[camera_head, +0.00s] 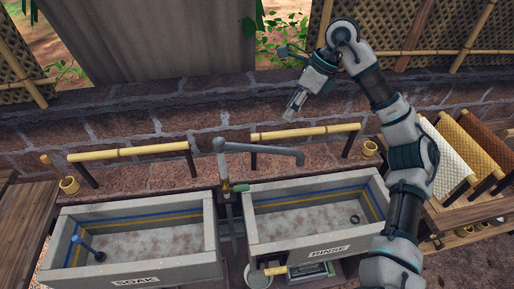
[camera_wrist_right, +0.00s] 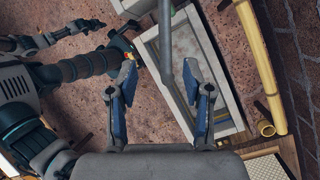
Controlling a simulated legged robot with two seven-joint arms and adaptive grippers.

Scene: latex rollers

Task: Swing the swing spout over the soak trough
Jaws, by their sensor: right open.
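The grey swing spout (camera_head: 265,149) stands on a post between the two troughs, and its arm points right, over the rinse trough (camera_head: 315,207). The soak trough (camera_head: 140,238) is at the left, with no spout over it. My right gripper (camera_head: 294,104) is open and empty, above and behind the spout's arm, apart from it. In the right wrist view its fingers (camera_wrist_right: 160,82) are spread, and a grey pipe (camera_wrist_right: 164,40), apparently the spout, shows beyond them. My left gripper (camera_wrist_right: 88,27) seems to show small at the upper left there; its fingers are unclear.
Bamboo rails (camera_head: 305,131) run behind the troughs, before a stone wall (camera_head: 110,130). A pale bucket (camera_head: 257,277) stands in front, between the troughs.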

